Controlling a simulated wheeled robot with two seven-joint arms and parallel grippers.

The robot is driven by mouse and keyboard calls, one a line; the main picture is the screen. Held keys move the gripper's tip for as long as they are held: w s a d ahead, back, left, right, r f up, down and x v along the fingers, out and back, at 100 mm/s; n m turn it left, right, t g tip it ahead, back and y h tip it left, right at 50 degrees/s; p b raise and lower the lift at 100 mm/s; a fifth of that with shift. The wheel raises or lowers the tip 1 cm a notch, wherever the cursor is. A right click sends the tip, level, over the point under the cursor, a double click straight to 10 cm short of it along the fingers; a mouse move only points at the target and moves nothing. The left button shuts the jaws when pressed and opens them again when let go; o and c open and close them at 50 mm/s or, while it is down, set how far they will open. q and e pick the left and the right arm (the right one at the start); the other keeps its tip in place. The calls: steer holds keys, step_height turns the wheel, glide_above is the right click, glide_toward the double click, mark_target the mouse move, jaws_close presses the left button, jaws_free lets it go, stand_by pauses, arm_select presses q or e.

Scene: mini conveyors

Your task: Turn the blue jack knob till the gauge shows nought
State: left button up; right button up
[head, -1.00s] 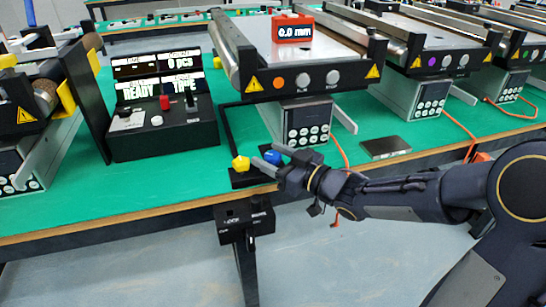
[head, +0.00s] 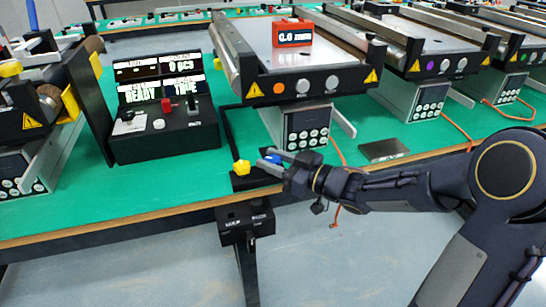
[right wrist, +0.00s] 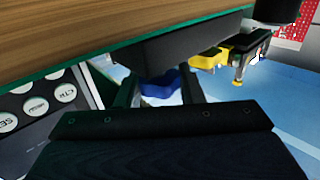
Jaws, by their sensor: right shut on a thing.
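The blue jack knob (head: 273,158) sits beside a yellow knob (head: 241,167) at the table's front edge, below the middle conveyor. My right gripper (head: 269,157) reaches in from the right with its fingers on either side of the blue knob, shut on it. In the right wrist view the blue knob (right wrist: 160,88) shows between the two dark fingers, partly hidden by a dark part. The gauge is a red box (head: 292,32) on the conveyor; its display appears to read 0.0 mm. My left gripper is not in view.
A black control box (head: 165,135) with lit displays stands to the left. A grey keypad unit (head: 306,128) is under the middle conveyor (head: 310,62). A flat dark plate (head: 384,150) lies to the right. Green table top (head: 140,185) is clear at the front left.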

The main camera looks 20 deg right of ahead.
mark_target(280, 163)
steer(key=o, duration=1)
steer(key=shift+s+d, duration=0.1)
steer(key=p+v, duration=0.1)
steer(key=v, duration=0.6)
steer(key=shift+s+d, duration=0.2)
steer(key=shift+s, duration=0.05)
steer(key=shift+r, duration=0.1)
